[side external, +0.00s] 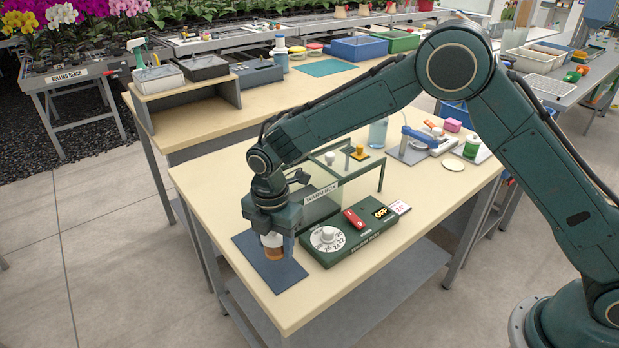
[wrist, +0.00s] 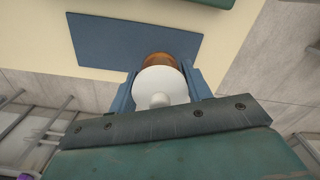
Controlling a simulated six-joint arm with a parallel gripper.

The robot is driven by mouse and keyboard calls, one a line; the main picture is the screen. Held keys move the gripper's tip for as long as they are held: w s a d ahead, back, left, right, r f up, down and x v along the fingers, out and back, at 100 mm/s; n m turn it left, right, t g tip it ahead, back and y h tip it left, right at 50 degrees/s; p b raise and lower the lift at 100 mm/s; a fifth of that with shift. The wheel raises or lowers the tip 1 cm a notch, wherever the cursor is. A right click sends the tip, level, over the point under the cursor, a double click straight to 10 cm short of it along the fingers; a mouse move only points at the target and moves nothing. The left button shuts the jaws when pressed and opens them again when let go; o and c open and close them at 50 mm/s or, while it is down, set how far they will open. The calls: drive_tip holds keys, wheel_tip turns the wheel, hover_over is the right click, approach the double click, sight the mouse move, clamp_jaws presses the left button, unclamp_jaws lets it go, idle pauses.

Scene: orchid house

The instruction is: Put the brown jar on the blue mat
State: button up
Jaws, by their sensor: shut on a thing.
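The brown jar (side external: 272,253) has a white lid and is held between the blue fingers of my gripper (side external: 273,242). In the wrist view the jar's brown side (wrist: 158,58) shows beyond its round white lid (wrist: 160,84), with a finger of my gripper (wrist: 159,72) on each side. The blue mat (side external: 285,277) lies flat at the near left corner of the table. In the side view the jar is seen against the mat; in the wrist view it overlaps the edge of the mat (wrist: 110,38). I cannot tell whether its base touches the mat.
A green control box (side external: 350,232) with a white dial stands right of the mat. Behind it is a glass-sided warm box (side external: 345,180). A clear bottle (side external: 378,133) and a blue-handled device (side external: 415,140) stand farther back. The table's front edge is close to the mat.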

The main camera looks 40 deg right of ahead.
sight(276, 255)
drive_tip(key=shift+f, duration=2.1)
drive_tip(key=shift+f, duration=0.15)
drive_tip(key=o, duration=1.1)
wheel_tip(276, 255, up, 11)
drive_tip(key=shift+r, duration=0.65)
drive_tip(key=shift+r, duration=0.1)
